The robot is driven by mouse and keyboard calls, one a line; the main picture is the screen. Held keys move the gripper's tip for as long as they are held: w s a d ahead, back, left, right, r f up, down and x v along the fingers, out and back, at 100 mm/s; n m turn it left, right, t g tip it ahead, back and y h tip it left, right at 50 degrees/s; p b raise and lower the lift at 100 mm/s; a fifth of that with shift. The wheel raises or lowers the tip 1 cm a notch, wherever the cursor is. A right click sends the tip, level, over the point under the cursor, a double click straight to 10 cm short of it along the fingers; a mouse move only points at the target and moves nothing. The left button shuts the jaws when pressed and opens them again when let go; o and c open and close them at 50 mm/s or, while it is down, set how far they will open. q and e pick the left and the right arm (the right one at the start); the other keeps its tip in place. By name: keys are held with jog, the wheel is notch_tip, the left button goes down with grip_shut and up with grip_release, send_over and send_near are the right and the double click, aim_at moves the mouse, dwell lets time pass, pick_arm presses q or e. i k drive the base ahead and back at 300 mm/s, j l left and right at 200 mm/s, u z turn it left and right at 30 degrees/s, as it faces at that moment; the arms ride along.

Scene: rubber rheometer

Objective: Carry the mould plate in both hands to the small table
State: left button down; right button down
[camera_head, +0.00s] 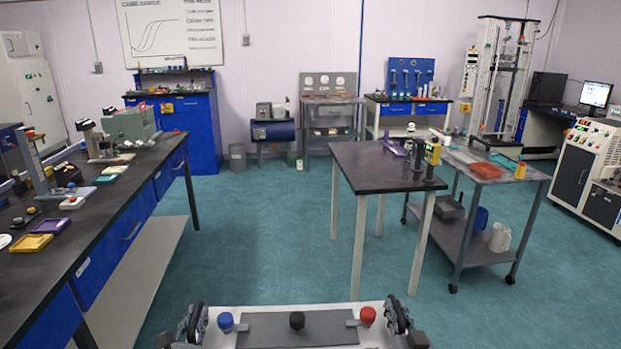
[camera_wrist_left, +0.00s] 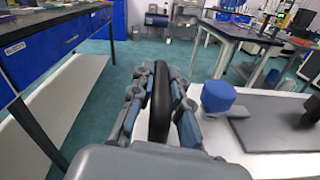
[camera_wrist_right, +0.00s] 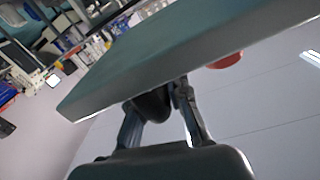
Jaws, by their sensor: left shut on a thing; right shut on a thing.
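The mould plate (camera_head: 222,341) is a pale slab at the bottom of the head view, bearing a grey panel and blue, black and red knobs. In the left wrist view, my left gripper (camera_wrist_left: 160,100) is shut on a black handle at the plate's left end. My right gripper (camera_head: 398,316) is shut at the right end; the right wrist view shows a black grip between its fingers (camera_wrist_right: 155,105) close under the plate's edge. The plate looks roughly level. A small dark-topped table (camera_head: 375,178) with pale legs stands ahead, right of centre, apart from the plate.
A long dark bench (camera_head: 70,240) with blue drawers and instruments runs along the left. A grey trolley (camera_head: 515,172) stands beside the small table's right. Several small instruments (camera_head: 430,155) stand on that table's far right part. Teal floor (camera_head: 265,235) is clear between bench and table.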

aim_at(371, 173)
jog(key=i, duration=1.95)
jog(key=i+j, duration=0.1)
jog(key=i, duration=1.85)
jog(key=i+l+z, duration=0.1)
jog(key=z, duration=1.25)
